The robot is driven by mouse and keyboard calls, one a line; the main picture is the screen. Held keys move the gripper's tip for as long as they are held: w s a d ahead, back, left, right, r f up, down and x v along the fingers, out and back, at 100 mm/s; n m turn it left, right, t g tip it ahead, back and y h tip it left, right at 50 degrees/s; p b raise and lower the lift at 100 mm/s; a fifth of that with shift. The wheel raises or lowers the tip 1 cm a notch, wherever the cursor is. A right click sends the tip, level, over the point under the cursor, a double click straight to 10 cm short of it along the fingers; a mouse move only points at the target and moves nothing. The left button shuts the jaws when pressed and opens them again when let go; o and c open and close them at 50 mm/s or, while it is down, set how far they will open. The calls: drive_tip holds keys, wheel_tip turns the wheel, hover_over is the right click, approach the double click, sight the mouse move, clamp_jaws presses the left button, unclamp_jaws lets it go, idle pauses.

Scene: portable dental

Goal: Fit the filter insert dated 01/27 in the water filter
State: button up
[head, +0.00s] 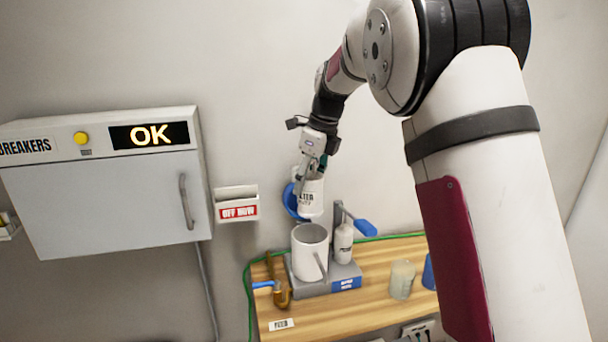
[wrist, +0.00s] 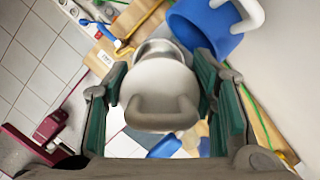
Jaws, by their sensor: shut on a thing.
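My gripper (head: 318,165) is shut on a white cylindrical filter insert (head: 311,198) and holds it upright in the air. In the wrist view the housing's rim (wrist: 158,46) shows partly behind the insert. A blue lid-like part (head: 291,203) is behind the insert.
Beside the housing are a small white bottle (head: 344,243) and a blue-handled lever (head: 365,228). A brass pipe with blue valve (head: 264,284) stands left. A translucent cup (head: 402,279) and blue cup (head: 429,273) are right. A breaker cabinet (head: 110,200) hangs left.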

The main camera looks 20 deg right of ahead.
drive_tip(key=shift+f+b, duration=0.9)
drive_tip(key=shift+f, duration=1.9)
drive_tip(key=shift+p, duration=0.35)
drive_tip(key=shift+f, duration=0.1)
